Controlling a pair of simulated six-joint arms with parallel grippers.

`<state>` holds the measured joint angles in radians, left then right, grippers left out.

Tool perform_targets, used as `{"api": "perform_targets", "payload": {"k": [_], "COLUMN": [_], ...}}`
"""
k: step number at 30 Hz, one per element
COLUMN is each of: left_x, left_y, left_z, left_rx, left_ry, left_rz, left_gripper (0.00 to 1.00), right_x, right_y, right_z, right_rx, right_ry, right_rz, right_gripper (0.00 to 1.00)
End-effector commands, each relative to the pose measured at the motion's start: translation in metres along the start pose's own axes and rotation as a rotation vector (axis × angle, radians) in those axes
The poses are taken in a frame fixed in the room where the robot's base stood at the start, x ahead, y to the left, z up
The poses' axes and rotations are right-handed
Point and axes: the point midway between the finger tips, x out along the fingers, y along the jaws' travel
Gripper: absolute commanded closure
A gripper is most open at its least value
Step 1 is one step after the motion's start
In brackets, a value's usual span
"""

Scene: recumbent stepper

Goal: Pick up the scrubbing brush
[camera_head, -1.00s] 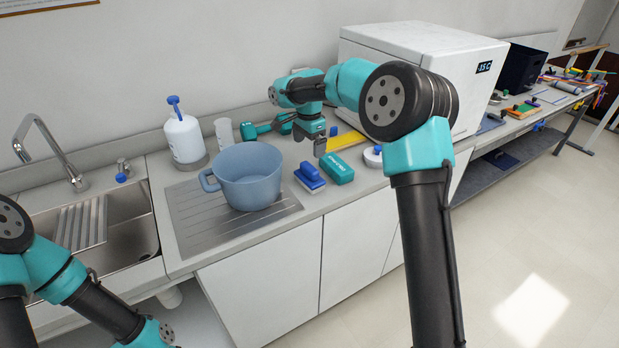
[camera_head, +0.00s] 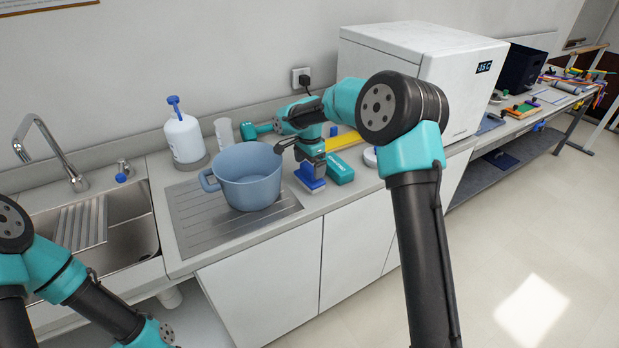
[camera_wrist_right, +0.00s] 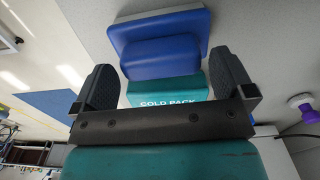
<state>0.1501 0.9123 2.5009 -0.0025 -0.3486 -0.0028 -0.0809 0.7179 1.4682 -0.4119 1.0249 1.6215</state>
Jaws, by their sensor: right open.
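The scrubbing brush (camera_head: 311,185) is blue and lies on the counter just right of the blue-grey pot. Its top is partly hidden by my right gripper (camera_head: 312,168), which points down over it. In the right wrist view the brush (camera_wrist_right: 160,52) shows as a blue block with a raised handle, ahead of and between the two dark fingers. My right gripper (camera_wrist_right: 165,65) is open and empty; I cannot tell whether a finger touches the brush. My left arm shows at the lower left, but its gripper is out of view.
The pot (camera_head: 250,182) stands close left of the brush on the ribbed drainboard (camera_head: 188,222). A teal cold pack (camera_head: 342,172) lies close to its right. A white bottle (camera_head: 184,138), a beaker (camera_head: 225,134) and a white appliance (camera_head: 420,65) stand behind. The sink is at left.

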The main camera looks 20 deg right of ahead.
Motion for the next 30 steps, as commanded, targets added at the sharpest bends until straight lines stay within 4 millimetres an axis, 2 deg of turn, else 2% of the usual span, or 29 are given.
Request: {"api": "perform_targets", "payload": {"k": [1, 5, 19, 30], "left_x": [0.0000, 0.0000, 0.0000, 0.0000], "left_y": [0.0000, 0.0000, 0.0000, 0.0000], "left_z": [0.0000, 0.0000, 0.0000, 0.0000], "left_rx": [0.000, 0.000, 0.000, 0.000], "left_ry": [0.000, 0.000, 0.000, 0.000], "left_rz": [0.000, 0.000, 0.000, 0.000], "left_gripper": [0.57, 0.57, 0.57, 0.57], "right_x": [0.0073, 0.0153, 0.0158, 0.0157], "right_y": [0.0001, -0.0003, -0.0003, -0.0003], "right_z": [0.0002, 0.0001, 0.0001, 0.0001], "right_rx": [0.000, 0.001, 0.001, 0.001], "right_ry": [0.000, 0.000, 0.000, 0.000], "right_rz": [0.003, -0.001, -0.001, -0.001], "right_gripper": [0.00, 0.00, 0.00, 0.34]}}
